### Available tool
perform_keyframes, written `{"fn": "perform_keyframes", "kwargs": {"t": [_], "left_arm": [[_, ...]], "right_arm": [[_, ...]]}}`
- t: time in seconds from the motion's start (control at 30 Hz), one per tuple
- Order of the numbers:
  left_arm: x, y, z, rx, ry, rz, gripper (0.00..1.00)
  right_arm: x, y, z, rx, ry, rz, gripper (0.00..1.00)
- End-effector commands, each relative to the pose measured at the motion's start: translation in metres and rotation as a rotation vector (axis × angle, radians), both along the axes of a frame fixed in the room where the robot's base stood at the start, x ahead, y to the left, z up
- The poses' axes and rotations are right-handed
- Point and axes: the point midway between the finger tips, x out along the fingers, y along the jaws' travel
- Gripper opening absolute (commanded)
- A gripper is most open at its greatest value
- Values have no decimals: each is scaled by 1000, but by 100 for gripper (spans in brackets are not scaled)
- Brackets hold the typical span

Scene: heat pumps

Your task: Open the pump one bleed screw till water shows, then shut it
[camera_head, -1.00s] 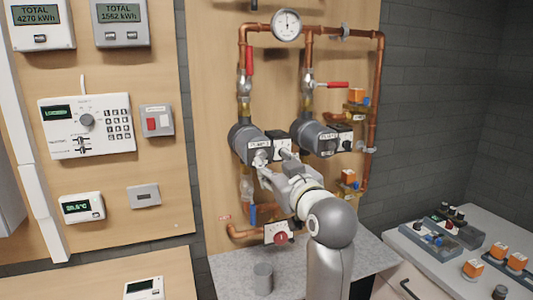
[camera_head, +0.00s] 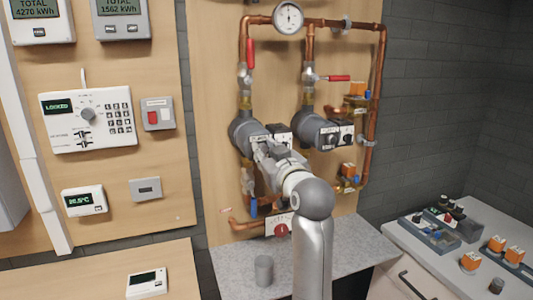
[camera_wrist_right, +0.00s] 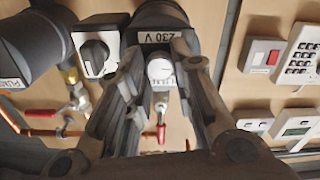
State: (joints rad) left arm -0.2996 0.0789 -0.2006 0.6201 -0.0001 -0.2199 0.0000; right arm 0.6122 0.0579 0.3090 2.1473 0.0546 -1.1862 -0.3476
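The left grey pump (camera_head: 240,131) sits on copper pipework on the wooden board. A second grey pump (camera_head: 310,129) is to its right. Their name labels are too small or cut off to tell which is pump one. My right gripper (camera_head: 258,148) is at the front of the left pump and covers part of it. In the wrist view, my right gripper (camera_wrist_right: 160,62) is open, its fingers apart. The left pump (camera_wrist_right: 163,13), labelled 230 V, shows beyond the tips. A pale round dial-like part (camera_wrist_right: 160,69) shows between them. I cannot make out a bleed screw or any water. My left gripper is out of view.
A grey cup (camera_head: 264,270) stands on the speckled shelf (camera_head: 235,258) below the pumps. Red-handled valves (camera_head: 250,54) and a gauge (camera_head: 288,17) are above. A control panel reading LOCKED (camera_head: 57,106) is at left. A bench with orange-topped parts (camera_head: 470,262) is at right.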

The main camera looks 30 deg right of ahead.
Motion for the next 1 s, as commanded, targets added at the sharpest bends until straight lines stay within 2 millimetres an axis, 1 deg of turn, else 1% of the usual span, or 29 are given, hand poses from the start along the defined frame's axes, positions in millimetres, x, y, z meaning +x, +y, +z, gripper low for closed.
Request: {"fn": "perform_keyframes", "kwargs": {"t": [0.03,0.1,0.27,0.47,0.67,1.0], "left_arm": [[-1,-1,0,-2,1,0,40],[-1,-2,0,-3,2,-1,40],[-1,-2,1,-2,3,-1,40],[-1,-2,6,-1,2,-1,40],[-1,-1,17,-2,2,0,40],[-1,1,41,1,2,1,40]], "right_arm": [[0,0,0,0,0,0,7],[0,0,0,0,0,0,0],[0,0,1,-8,2,0,0],[0,0,1,-66,17,0,0],[0,0,2,-194,49,0,0],[0,0,3,-501,123,2,0]]}}
